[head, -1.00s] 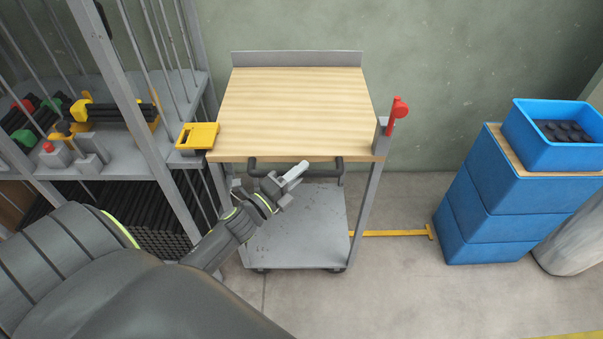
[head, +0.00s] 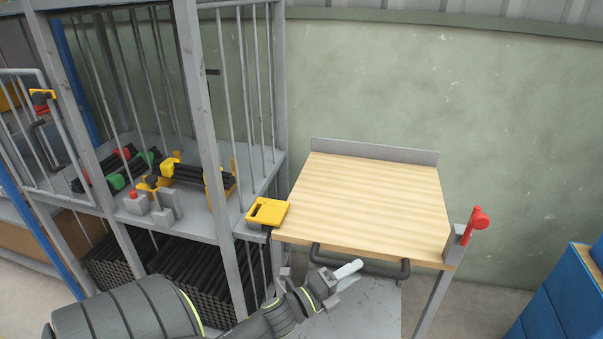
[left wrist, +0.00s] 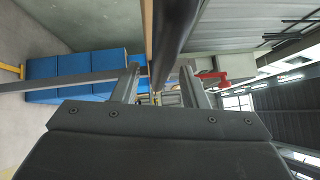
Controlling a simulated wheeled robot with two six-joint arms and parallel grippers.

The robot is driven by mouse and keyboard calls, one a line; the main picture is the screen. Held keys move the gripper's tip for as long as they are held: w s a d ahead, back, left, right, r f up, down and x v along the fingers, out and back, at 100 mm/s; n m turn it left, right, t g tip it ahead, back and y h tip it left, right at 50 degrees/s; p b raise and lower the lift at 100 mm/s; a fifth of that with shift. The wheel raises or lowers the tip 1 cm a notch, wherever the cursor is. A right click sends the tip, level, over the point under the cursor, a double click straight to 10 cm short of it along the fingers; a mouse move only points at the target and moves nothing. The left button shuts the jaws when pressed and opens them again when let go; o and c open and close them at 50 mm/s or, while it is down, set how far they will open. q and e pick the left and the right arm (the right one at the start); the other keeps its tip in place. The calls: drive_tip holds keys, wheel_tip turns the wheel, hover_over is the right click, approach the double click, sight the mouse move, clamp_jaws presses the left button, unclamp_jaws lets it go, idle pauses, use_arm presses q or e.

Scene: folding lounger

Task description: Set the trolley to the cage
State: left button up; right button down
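The trolley has a pale wooden top (head: 375,205), a grey back lip and a dark handle (head: 385,270) along its front edge. It stands just right of the grey barred cage (head: 200,110). A yellow block (head: 267,212) sits between the top's front left corner and the cage post. A red lever (head: 476,226) stands at the top's right corner. My left gripper (head: 338,278) is at the handle. In the left wrist view its fingers (left wrist: 160,82) are apart, with a dark bar, likely the handle, between or just beyond them; contact is unclear. My right gripper is out of view.
The cage shelf holds dark rods with yellow, red and green ends (head: 190,175). Dark bars (head: 195,275) are stacked below. Blue crates (head: 560,300) stand at the right, with floor between them and the trolley. A green wall (head: 400,90) is behind.

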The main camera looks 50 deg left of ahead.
use_arm(q)
drive_tip(key=v, duration=1.5)
drive_tip(key=shift+b, duration=0.45)
